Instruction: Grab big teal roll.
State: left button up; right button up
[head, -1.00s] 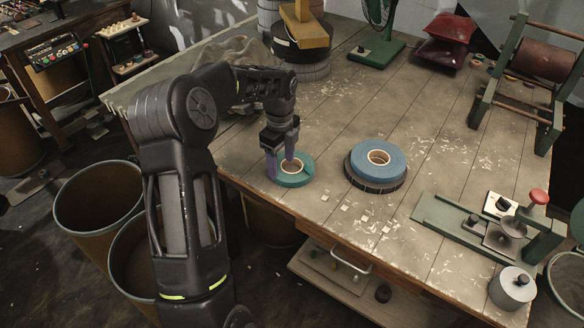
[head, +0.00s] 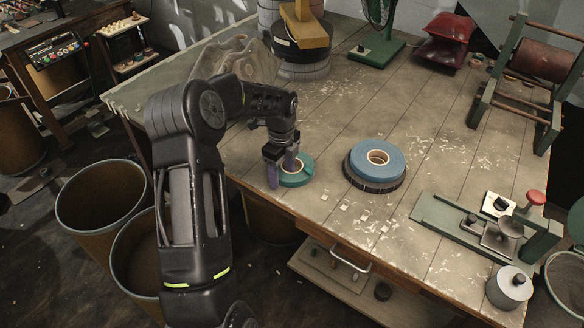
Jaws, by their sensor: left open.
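The teal roll (head: 302,178) lies flat on the wooden table near its front left edge, with a pale core in its middle. My left gripper (head: 281,172) is open at the roll's left side. One purple finger is outside the roll's left rim and the other is over the core area. The fingers and wrist hide the roll's left part, and I cannot tell whether they touch it. My right gripper is not in view.
A blue roll (head: 365,160) lies on a dark roll (head: 372,184) to the right. A green device with a red knob (head: 536,197) and a grey cylinder (head: 509,288) stand at the right. Bins (head: 98,200) stand on the floor at left. The table between the rolls is clear.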

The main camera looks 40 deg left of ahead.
pick_arm(q)
grip_shut()
dwell(0.8)
